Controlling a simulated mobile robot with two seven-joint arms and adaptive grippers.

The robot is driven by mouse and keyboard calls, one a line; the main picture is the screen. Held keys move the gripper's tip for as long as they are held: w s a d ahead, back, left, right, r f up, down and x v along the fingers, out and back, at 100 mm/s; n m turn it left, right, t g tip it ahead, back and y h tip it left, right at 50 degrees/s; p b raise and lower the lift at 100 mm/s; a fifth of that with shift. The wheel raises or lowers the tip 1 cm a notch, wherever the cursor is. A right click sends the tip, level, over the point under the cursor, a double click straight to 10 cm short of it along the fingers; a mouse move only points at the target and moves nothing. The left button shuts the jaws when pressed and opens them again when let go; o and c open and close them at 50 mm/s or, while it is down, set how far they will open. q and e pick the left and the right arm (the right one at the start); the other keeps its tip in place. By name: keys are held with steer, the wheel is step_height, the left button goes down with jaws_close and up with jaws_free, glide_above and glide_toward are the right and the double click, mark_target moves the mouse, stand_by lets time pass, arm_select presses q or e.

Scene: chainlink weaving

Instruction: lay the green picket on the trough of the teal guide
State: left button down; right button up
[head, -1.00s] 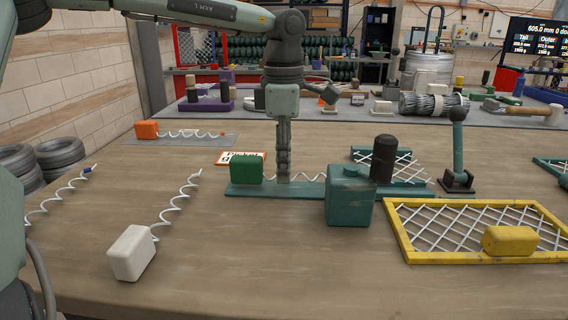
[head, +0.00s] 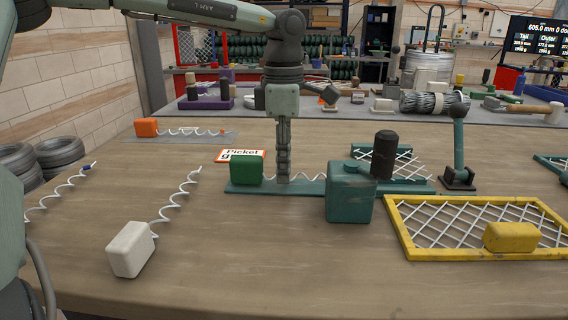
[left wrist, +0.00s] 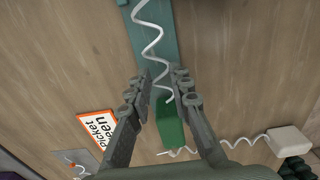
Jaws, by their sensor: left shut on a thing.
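The green picket has a green block (head: 246,168) at its left end and a white spiral wire (head: 310,179). Its wire lies along the teal guide (head: 285,189), a long flat strip, and the block sits at the strip's left end. My left gripper (head: 283,178) points straight down at the wire, just right of the block. In the left wrist view its fingers (left wrist: 160,74) stand on both sides of the wire, with the green block (left wrist: 170,126) between them lower down. The exact contact of the fingertips is hard to see. My right gripper is out of view.
A teal canister (head: 349,194) stands in front of the guide's right part, with a dark cylinder (head: 384,155) behind it. A yellow frame of mesh (head: 398,238) lies right. A white-block picket (head: 131,249) lies front left. An orange-edged label (head: 240,154) lies behind the green block.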

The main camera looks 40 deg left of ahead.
arm_select(q)
steer(key=shift+f, duration=0.3)
steer(key=c, duration=1.3)
jaws_free()
steer(key=shift+r, duration=0.15)
step_height(320, 180, up, 12)
